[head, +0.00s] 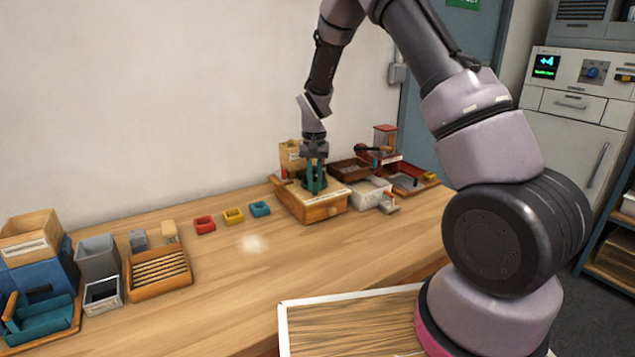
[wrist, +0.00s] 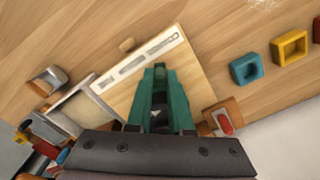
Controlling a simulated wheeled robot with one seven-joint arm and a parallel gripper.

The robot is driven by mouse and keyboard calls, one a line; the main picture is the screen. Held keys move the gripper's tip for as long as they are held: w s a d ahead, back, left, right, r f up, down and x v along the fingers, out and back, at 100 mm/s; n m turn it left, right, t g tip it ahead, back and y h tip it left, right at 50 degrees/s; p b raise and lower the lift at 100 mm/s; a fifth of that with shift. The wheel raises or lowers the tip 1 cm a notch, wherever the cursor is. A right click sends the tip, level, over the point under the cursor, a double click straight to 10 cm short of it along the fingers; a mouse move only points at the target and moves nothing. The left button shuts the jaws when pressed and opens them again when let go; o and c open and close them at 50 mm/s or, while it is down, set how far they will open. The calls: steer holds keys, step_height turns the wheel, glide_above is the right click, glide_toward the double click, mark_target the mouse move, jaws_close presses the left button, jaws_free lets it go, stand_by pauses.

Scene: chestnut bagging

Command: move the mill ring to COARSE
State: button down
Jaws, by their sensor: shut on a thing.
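The mill is a wooden box (head: 325,212) with a drawer knob on its front, near the back right of the bench. Its pale top (wrist: 190,72) fills the middle of the wrist view, with a marked label strip (wrist: 140,62) along one edge; the lettering is too small to read. My gripper (head: 315,190) points down onto the top of the mill. Its green fingers (wrist: 160,72) are close together, shut on the mill ring, which they and the gripper body hide. The ring's setting cannot be made out.
Red, yellow and blue small frames (head: 260,209) stand left of the mill. A white bin (head: 369,193) and a brown tray (head: 350,169) stand close on its right. A slotted wooden rack (head: 160,270) and grey boxes are at left. The bench middle is clear.

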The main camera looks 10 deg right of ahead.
steer(key=shift+a, duration=0.15)
stand_by(0.3)
steer(key=c, duration=0.8)
jaws_free()
step_height(320, 180, up, 11)
